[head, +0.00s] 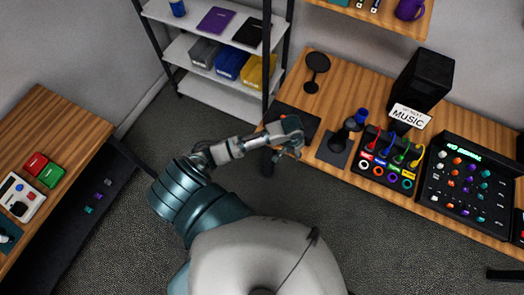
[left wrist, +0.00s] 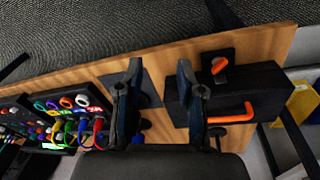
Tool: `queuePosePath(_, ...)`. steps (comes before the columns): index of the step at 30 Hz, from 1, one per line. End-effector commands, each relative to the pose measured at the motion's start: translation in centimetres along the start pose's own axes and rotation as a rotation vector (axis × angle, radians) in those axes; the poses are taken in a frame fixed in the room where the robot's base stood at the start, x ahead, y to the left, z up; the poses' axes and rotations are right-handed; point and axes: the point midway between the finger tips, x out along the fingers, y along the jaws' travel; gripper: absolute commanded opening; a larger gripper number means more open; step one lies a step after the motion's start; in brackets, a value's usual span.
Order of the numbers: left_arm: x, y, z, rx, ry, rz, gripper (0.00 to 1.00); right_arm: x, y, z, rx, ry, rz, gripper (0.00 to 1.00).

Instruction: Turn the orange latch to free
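A black case (left wrist: 272,88) stands on the wooden table in the left wrist view. A short orange latch (left wrist: 219,66) sits on a small black plate at its upper edge. A longer orange bar (left wrist: 230,113) lies across the case's face. My left gripper (left wrist: 160,68) is open, with its two dark fingers apart and nothing between them. The latch and bar are to the right of the fingers, apart from them. In the head view my left gripper (head: 290,153) is at the table's front edge and hides part of the case (head: 298,117). My right gripper is in neither view.
Right of the gripper in the head view are a joystick (head: 352,126), a cable box (head: 388,160) with coloured plugs and a panel of knobs (head: 468,185). A black speaker (head: 424,75) stands behind. A metal shelf (head: 205,50) stands at the back left.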

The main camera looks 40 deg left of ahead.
Motion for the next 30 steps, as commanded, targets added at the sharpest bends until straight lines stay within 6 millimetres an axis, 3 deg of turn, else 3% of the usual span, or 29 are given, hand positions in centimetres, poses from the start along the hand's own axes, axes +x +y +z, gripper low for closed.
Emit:
queuePosePath(6, 0.5, 3.2, 3.9, 0.078, 0.055, 0.044, 0.38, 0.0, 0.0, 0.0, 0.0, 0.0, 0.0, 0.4)
queuePosePath(13, -0.2, 4.9, 8.4, 0.121, 0.127, 0.055, 0.38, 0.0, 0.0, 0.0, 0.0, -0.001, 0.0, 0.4)
queuePosePath(21, -1.1, 3.8, 13.8, 0.111, 0.188, -0.004, 0.38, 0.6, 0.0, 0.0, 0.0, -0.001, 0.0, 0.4)
queuePosePath(24, 0.2, 2.7, 15.5, 0.1, 0.193, -0.039, 0.38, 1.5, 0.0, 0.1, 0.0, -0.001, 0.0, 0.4)
queuePosePath(30, 4.2, 1.3, 16.9, 0.094, 0.186, -0.077, 0.38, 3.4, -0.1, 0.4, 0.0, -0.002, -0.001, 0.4)
